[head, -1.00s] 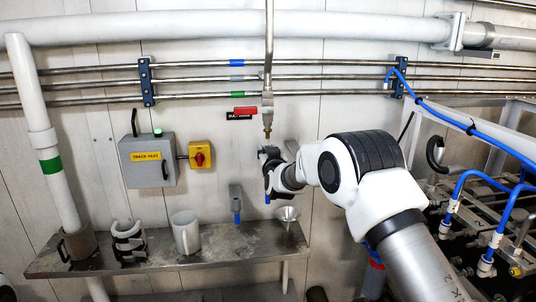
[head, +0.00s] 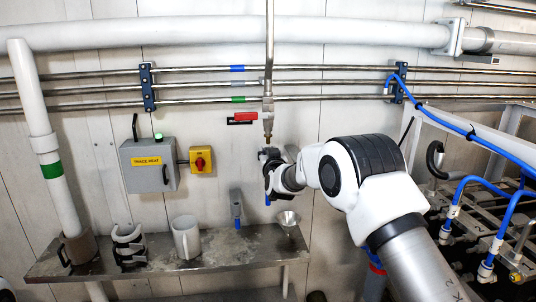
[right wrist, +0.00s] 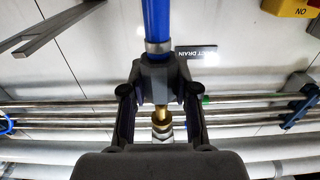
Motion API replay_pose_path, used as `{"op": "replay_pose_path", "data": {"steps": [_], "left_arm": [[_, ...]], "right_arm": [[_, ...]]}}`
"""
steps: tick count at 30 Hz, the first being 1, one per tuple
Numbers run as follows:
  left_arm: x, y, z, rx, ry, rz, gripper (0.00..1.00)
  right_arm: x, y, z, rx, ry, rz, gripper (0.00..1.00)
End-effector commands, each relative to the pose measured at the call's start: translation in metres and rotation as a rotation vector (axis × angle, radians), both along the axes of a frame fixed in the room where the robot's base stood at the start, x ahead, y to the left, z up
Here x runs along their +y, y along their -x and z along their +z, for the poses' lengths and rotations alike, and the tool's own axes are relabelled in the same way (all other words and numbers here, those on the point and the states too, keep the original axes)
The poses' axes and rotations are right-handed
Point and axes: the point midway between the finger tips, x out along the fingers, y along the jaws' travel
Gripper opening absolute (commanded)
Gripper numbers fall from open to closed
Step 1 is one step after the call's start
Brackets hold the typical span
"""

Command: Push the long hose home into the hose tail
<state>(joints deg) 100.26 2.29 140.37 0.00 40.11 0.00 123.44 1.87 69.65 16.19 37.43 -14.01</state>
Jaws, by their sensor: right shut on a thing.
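The hose tail (head: 267,138) is a brass fitting at the lower end of a vertical steel pipe. It also shows between the fingers in the right wrist view (right wrist: 161,118). My right gripper (head: 268,163) is just below it, shut on the long hose. The blue hose (right wrist: 157,20) runs through the fingers, with a pale band (right wrist: 158,47) beside them; a short blue bit (head: 267,201) shows below the gripper in the head view. The hose's upper end is hidden by the fingers, so I cannot tell how far it sits on the tail. My left gripper is out of view.
A red valve handle (head: 243,117) is just above left of the tail. A trace heat box (head: 147,165) is on the wall at left.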

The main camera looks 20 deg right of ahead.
Motion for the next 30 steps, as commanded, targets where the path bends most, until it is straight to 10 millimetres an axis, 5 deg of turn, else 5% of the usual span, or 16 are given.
{"op": "replay_pose_path", "data": {"steps": [30], "left_arm": [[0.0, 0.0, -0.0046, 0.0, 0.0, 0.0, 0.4]], "right_arm": [[0.0001, -0.0002, 0.0007, -0.001, 0.0, 0.0, 0.0]]}}
